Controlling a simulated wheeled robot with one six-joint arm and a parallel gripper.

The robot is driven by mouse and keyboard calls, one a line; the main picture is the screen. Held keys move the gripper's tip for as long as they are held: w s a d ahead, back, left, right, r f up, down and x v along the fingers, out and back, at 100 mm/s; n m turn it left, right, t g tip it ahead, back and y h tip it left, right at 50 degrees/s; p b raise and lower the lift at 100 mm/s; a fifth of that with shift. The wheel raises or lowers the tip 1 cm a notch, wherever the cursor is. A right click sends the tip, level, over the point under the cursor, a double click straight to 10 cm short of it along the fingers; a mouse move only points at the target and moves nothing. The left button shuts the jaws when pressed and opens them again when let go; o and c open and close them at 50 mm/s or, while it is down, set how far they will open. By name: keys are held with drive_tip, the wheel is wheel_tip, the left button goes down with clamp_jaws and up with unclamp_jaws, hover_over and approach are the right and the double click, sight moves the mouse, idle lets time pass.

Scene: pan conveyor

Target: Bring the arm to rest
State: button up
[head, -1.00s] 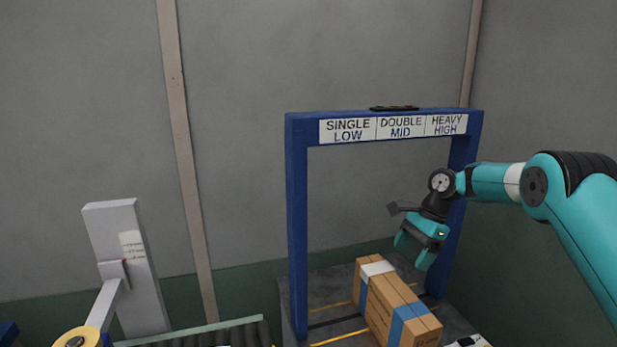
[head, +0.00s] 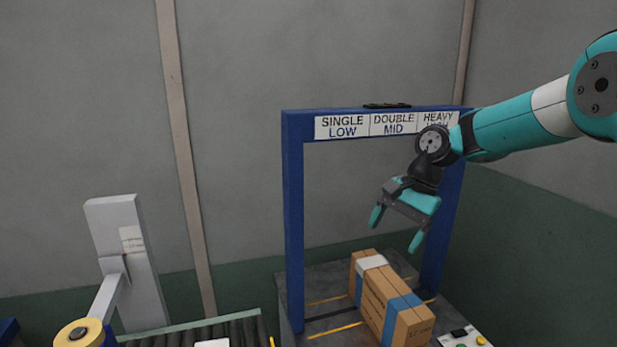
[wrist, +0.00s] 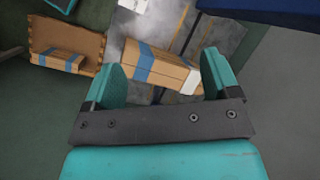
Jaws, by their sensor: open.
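My gripper (head: 396,231) hangs at the end of my teal arm, in front of the right side of the blue frame in the head view. Its two teal fingers are apart and nothing is between them. The fingers also show in the wrist view (wrist: 160,72), pointing towards a cardboard box (wrist: 158,68) below. In the head view that box (head: 390,300), with blue and white bands, lies on the dark table, below and apart from my gripper.
The blue frame (head: 293,220) stands over the dark table (head: 318,275) and carries signs. A roller conveyor (head: 235,331) and a grey post (head: 130,265) are at left. A control panel (head: 462,337) is at front right. Another box (wrist: 58,60) shows in the wrist view.

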drive_tip(key=s+a+r+n, duration=0.2)
drive_tip(key=s+r+n, duration=0.1)
drive_tip(key=s, duration=0.4)
drive_tip(key=s+a+r+n, duration=0.1)
drive_tip(key=s+r+n, duration=0.25)
drive_tip(key=s, duration=0.35)
drive_tip(key=s+d+f+n+t, duration=0.1)
drive_tip(key=s+n, duration=0.7)
drive_tip(key=s, duration=0.9)
drive_tip(key=shift+s+f+b, duration=0.3)
drive_tip(key=shift+f, duration=0.6)
